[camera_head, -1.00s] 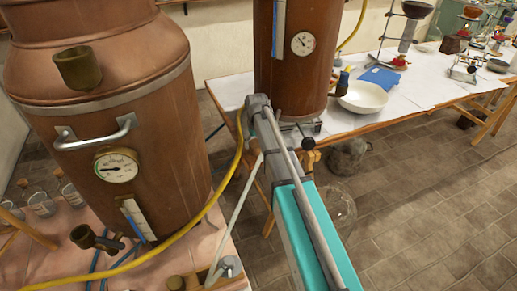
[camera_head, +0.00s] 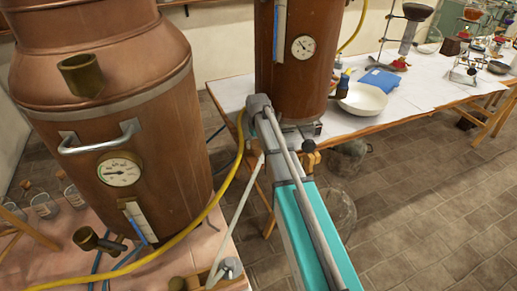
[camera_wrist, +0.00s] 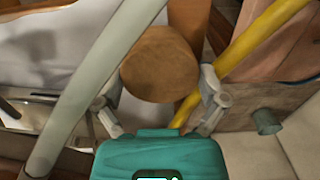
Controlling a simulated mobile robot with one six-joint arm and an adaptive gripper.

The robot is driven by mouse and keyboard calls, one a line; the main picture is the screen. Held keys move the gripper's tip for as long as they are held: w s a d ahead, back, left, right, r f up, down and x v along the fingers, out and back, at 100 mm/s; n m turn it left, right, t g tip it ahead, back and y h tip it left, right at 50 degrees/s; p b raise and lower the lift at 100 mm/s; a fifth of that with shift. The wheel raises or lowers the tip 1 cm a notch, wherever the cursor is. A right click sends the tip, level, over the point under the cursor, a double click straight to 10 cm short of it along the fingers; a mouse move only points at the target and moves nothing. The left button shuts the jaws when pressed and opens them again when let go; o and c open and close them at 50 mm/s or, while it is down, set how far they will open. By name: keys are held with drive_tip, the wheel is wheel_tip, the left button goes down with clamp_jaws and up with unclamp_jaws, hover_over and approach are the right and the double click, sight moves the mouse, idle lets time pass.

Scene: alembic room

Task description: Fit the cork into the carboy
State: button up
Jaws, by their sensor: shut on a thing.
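The cork (camera_wrist: 158,66) is a brown, round-faced plug in the wrist view. My gripper (camera_wrist: 160,88) has one finger on each side of it and is shut on it. The cork's far end is hidden. A clear round glass vessel, which looks like the carboy (camera_head: 342,208), stands on the floor in the head view. It is partly hidden behind my teal arm, and its mouth cannot be made out. My gripper cannot be made out in the head view.
A large copper vessel (camera_head: 150,185) stands at the left and another copper vessel (camera_head: 298,70) at the back. A yellow hose (camera_head: 165,252) and a pale tube (camera_head: 238,215) run close to my arm. A white table (camera_head: 425,90) holds a bowl (camera_head: 362,99). The tiled floor at right is open.

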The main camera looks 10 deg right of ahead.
sight(257, 144)
drive_tip(key=shift+r+p, duration=1.25)
drive_tip(key=shift+r, duration=0.15)
drive_tip(key=shift+r, duration=0.2)
